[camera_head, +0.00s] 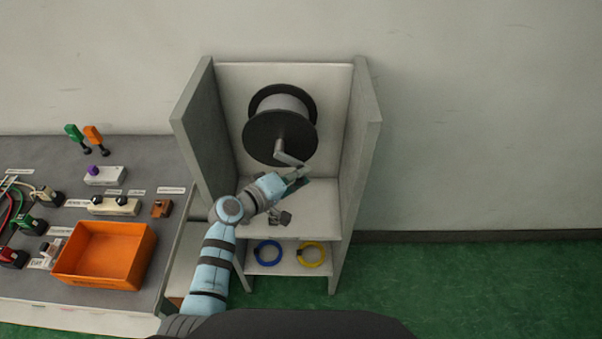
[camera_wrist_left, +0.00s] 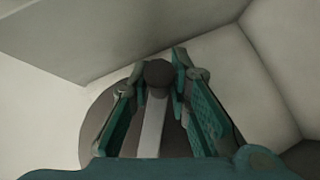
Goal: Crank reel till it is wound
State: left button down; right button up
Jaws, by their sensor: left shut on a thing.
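The reel (camera_head: 267,138) has black flanges and a pale grey drum and is mounted in an open grey cabinet. Its grey crank arm (camera_head: 289,159) points down and to the right from the hub. My left gripper (camera_head: 297,177) is at the crank's outer end. In the left wrist view, the teal fingers of my left gripper (camera_wrist_left: 160,70) are on both sides of the dark round crank knob (camera_wrist_left: 158,73), shut on it. The pale crank arm (camera_wrist_left: 152,128) runs between the fingers, with the dark flange behind. My right gripper is not in view.
Side walls (camera_head: 362,145) of the cabinet stand left and right of the reel. A lower shelf holds a blue ring (camera_head: 268,253) and a yellow ring (camera_head: 311,254). At left, a grey bench (camera_head: 140,150) carries an orange bin (camera_head: 105,252) and several small fixtures. The floor at right is clear.

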pick_arm(q)
jog(key=c, duration=1.5)
grip_release()
jog(key=v, duration=1.2)
jog(key=shift+a, duration=0.1)
